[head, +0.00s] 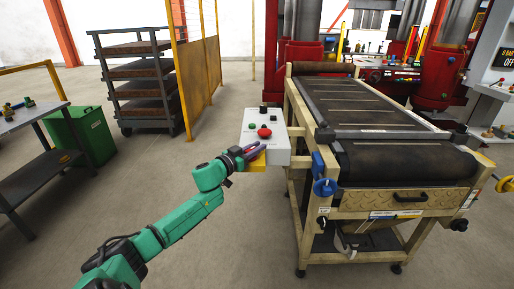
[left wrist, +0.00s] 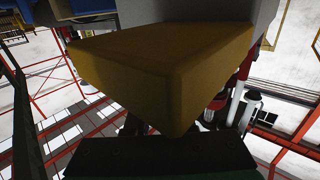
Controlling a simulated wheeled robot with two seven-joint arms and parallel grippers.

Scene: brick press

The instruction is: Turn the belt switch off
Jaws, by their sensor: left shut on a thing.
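A pale control box (head: 279,151) stands at the left side of the conveyor. On its top are a red mushroom button (head: 264,133), a black knob (head: 263,108) and small buttons. A yellow block-like part (head: 258,163) sits at the box's front left. My left gripper (head: 246,151) is at this front left side, shut on the yellow part. In the left wrist view the yellow part (left wrist: 165,70) fills the middle, close to the camera. I cannot tell which control is the belt switch or how it is set. My right gripper is not in view.
The conveyor has a dark belt (head: 400,162) and a beige frame (head: 302,205), with blue clamps (head: 325,186) near the box. A green bin (head: 93,136), a side table (head: 38,178) and a shelf rack (head: 140,85) stand left. The floor before the box is clear.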

